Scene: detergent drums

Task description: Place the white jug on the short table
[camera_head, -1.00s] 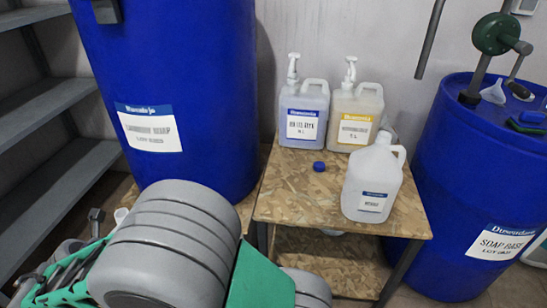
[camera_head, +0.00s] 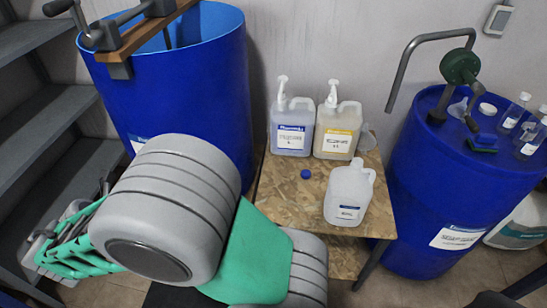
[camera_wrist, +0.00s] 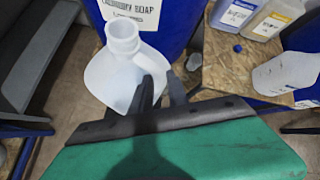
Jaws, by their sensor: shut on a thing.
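In the wrist view, a white jug (camera_wrist: 100,75) with an open, uncapped neck hangs upright in my gripper (camera_wrist: 158,92). The dark fingers are shut at its right side, where its handle would be; the exact grip is partly hidden. In the head view, my arm hides the gripper and this jug. The short table (camera_head: 290,205) with a chipboard top stands to the right of my arm, and it also shows in the wrist view (camera_wrist: 218,68). A second white jug (camera_head: 347,200) with a label stands near its front right edge, also in the wrist view (camera_wrist: 285,75).
Two pump bottles (camera_head: 292,128) (camera_head: 337,130) stand at the table's back, with a small blue cap (camera_head: 306,174) in front. A tall blue drum (camera_head: 190,90) stands left, another (camera_head: 430,180) right. Grey shelves (camera_head: 50,140) are far left. The tabletop's front left is clear.

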